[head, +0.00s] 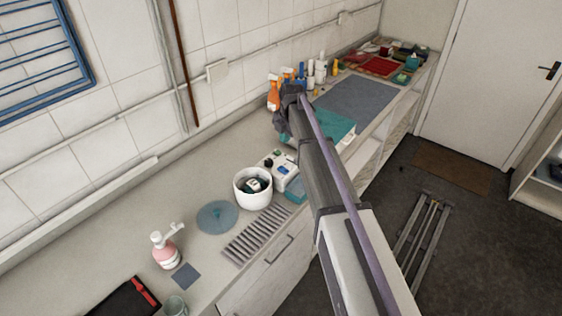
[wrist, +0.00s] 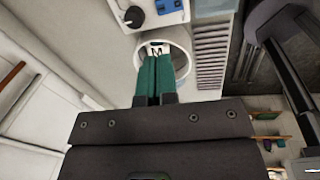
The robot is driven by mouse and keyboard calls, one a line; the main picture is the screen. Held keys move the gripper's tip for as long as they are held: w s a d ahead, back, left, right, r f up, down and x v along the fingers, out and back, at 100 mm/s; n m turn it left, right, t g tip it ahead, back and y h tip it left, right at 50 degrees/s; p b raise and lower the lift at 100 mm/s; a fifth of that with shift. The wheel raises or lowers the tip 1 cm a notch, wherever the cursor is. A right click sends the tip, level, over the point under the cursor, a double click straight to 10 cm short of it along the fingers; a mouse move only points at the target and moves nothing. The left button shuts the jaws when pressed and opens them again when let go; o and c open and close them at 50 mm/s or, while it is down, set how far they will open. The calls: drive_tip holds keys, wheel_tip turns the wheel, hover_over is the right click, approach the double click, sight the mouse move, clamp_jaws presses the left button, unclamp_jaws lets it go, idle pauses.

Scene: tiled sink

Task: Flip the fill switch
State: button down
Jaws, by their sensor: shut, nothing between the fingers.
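A white box-shaped device (head: 285,170) with a blue panel stands on the counter behind the white pot (head: 240,190). In the wrist view the device (wrist: 150,8) shows a black knob (wrist: 134,16) and blue parts (wrist: 168,6) at the top edge. I cannot make out which part is the fill switch. My gripper (wrist: 157,58) has its green fingers together, with nothing between them. The fingertips overlap the pot's opening in the wrist view; their height above it is unclear. In the head view my arm's dark end (head: 290,105) shows, but the fingers are hidden.
A pink pump bottle (head: 165,250) stands at the front left. Bare counter lies along the wall.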

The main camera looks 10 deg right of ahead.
sight(280, 168)
drive_tip(key=shift+n, duration=0.5)
drive_tip(key=f+b, duration=0.4)
drive_tip(key=a+f+b, duration=0.1)
drive_tip(key=f+b, duration=0.4)
drive_tip(key=w+f+b, duration=0.1)
drive_tip(key=f+b, duration=0.4)
drive_tip(key=shift+w+a, duration=0.1)
drive_tip(key=shift+a, duration=0.05)
drive_tip(key=shift+r, duration=0.1)
drive_tip(key=shift+w+a+f+g+b, duration=0.1)
drive_tip(key=shift+w+f+g+b, duration=0.1)
drive_tip(key=shift+f+g+b, duration=0.2)
drive_tip(key=shift+s+a+f+h, duration=0.1)
drive_tip(key=shift+h, duration=0.3)
drive_tip(key=shift+s+r, duration=0.2)
drive_tip(key=shift+f, duration=0.1)
